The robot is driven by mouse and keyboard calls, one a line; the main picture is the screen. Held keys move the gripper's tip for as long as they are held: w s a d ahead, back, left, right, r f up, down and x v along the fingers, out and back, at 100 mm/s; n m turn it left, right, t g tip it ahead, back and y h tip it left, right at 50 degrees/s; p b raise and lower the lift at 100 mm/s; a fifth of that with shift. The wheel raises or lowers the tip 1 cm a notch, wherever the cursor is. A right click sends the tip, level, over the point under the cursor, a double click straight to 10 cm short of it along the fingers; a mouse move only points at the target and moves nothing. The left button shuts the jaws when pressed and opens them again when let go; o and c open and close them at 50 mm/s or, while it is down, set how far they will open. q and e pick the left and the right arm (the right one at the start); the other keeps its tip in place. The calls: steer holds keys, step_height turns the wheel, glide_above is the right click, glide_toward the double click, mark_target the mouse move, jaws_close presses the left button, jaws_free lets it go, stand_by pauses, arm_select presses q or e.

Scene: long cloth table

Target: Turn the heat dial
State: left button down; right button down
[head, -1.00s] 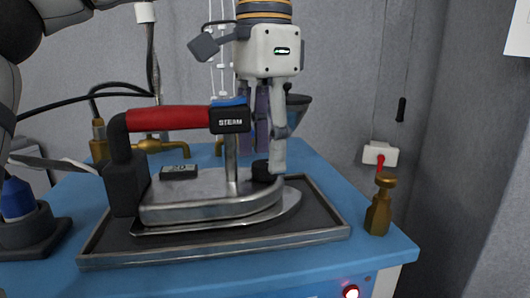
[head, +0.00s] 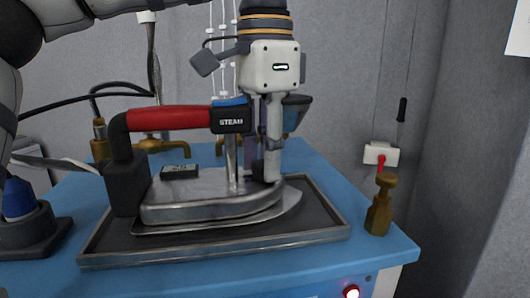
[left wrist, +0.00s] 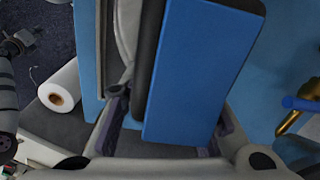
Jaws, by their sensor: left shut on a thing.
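The steam iron (head: 215,193) has a grey metal body, a red handle (head: 170,117) and a black block marked STEAM with a blue top. It rests on a dark tray (head: 322,213). The heat dial (head: 258,172) is a small black knob on the iron's front, mostly hidden by my fingers. My left gripper (head: 264,165) points straight down and is shut on the dial. In the left wrist view, a large blue piece (left wrist: 195,70) stands close in front of the fingers and hides the dial. My right gripper is not in view.
A brass valve (head: 380,205) stands at the blue table's right corner. A blue-and-black object (head: 20,215) stands at the left. Thin cords (head: 222,60) hang behind my gripper.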

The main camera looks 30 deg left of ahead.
arm_select(q)
steer(key=shift+m, duration=2.7)
steer(key=c, duration=1.2)
jaws_free()
step_height(320, 180, up, 12)
steer(key=shift+r, duration=0.1)
